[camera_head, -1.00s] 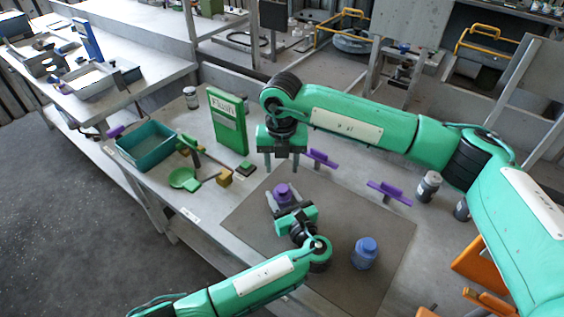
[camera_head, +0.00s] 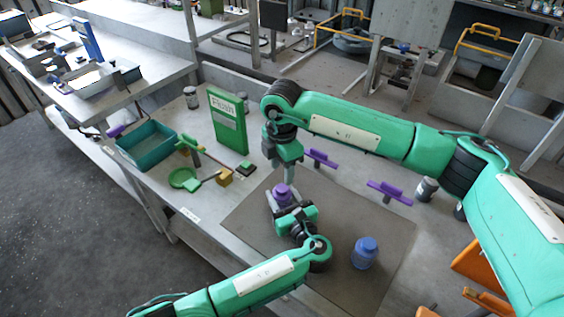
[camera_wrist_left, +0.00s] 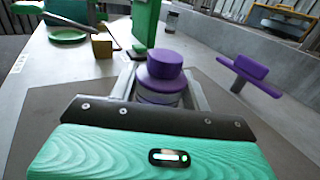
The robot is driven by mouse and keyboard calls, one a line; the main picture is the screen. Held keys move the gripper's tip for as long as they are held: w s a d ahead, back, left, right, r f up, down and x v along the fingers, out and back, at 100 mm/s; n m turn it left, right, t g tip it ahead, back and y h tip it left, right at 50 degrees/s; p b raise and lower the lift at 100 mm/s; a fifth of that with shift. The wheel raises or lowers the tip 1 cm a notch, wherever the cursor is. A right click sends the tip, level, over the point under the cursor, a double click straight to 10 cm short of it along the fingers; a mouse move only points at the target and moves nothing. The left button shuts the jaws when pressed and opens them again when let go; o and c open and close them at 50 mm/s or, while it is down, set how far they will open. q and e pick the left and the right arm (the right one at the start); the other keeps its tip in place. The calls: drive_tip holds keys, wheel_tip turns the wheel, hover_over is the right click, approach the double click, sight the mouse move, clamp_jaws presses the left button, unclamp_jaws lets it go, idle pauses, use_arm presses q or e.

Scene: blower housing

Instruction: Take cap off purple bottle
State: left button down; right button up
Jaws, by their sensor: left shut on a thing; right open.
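The purple bottle (camera_head: 281,194) stands upright on the dark mat (camera_head: 345,215). Its purple cap (camera_wrist_left: 165,62) sits on top in the left wrist view, above a purple shoulder and a pale band. My left gripper (camera_head: 279,201) is shut around the bottle's body, with a finger on each side (camera_wrist_left: 160,88). My right gripper (camera_head: 284,175) is open and points down just above and behind the cap. In the head view its fingers overlap, so I cannot tell whether they touch the cap.
A blue bottle (camera_head: 365,253) stands on the mat at the right. Purple handled pieces (camera_head: 389,191) stand behind the mat. A green box (camera_head: 228,122), a green dish (camera_head: 184,179), a yellow block (camera_head: 224,177) and a teal bin (camera_head: 147,145) lie to the left.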

sight(282, 188)
drive_tip(key=shift+f, duration=3.2)
